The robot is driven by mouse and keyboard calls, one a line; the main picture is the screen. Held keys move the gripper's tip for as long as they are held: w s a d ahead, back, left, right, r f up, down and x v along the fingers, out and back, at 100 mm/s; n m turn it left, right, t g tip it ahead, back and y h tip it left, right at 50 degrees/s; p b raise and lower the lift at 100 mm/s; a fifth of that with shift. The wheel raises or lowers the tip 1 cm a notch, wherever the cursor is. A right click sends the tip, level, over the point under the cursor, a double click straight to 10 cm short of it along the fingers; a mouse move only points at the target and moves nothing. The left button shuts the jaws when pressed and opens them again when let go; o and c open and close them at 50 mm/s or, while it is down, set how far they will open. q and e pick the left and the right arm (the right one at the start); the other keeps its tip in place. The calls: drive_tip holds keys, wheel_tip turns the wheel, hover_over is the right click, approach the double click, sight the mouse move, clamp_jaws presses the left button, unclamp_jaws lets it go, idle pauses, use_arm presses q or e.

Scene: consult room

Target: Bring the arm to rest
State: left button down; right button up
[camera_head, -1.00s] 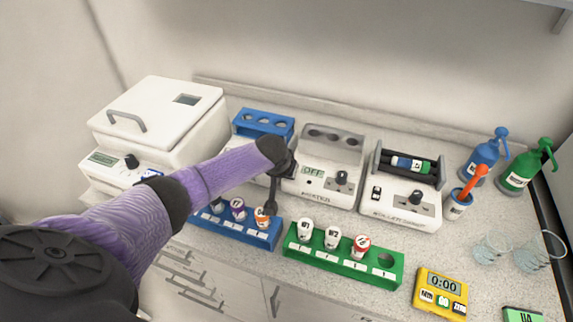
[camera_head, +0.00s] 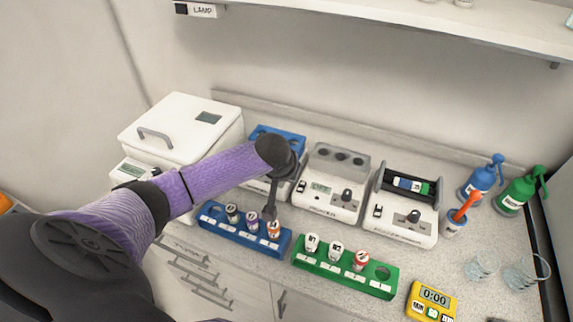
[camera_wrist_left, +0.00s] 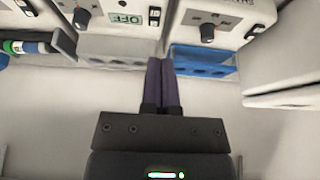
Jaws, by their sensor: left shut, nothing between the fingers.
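My left arm comes in from the left in the head view, with a purple sleeve. My left gripper (camera_head: 271,207) points down over the back edge of the blue tube rack (camera_head: 243,240), close to its orange-capped tube (camera_head: 273,229). In the left wrist view the gripper's two dark fingers (camera_wrist_left: 162,85) lie together with nothing between them. Whether the gripper touches the rack or tube cannot be told. My right gripper is not in view.
A green rack (camera_head: 345,279) with several tubes stands right of the blue one. Behind are a white centrifuge-like box (camera_head: 190,125), a heater (camera_head: 333,197) and a roller mixer (camera_head: 403,215). Spray bottles (camera_head: 482,177), glass beakers (camera_head: 481,266) and a yellow timer (camera_head: 431,300) stand at right.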

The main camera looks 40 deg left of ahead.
use_arm(q)
drive_tip(key=s+d+f+m+h, duration=0.2)
drive_tip(key=s+d+m, duration=0.2)
drive_tip(key=s+d, duration=0.7)
drive_tip(key=s+d+r+g, duration=0.2)
drive_tip(key=s+d, duration=0.1)
drive_tip(key=s, duration=0.8)
drive_tip(key=s+f+b, duration=0.2)
drive_tip(key=f+b, duration=0.2)
drive_tip(key=f, duration=0.7)
drive_tip(key=s+a+f+g+b, duration=0.1)
drive_tip(key=f+b, duration=0.2)
drive_tip(key=f, duration=0.7)
drive_tip(key=s+f+b, duration=0.2)
drive_tip(key=f+b, duration=0.2)
drive_tip(key=f, duration=0.7)
drive_tip(key=s+a+f+m+g+b, duration=0.1)
drive_tip(key=s+f+b, duration=0.5)
drive_tip(key=s+f, duration=0.6)
wheel_tip(320, 180, down, 2)
drive_tip(key=shift+a+f+g+y, duration=0.3)
drive_tip(key=shift+a+y, duration=0.1)
drive_tip(key=shift+a, duration=0.5)
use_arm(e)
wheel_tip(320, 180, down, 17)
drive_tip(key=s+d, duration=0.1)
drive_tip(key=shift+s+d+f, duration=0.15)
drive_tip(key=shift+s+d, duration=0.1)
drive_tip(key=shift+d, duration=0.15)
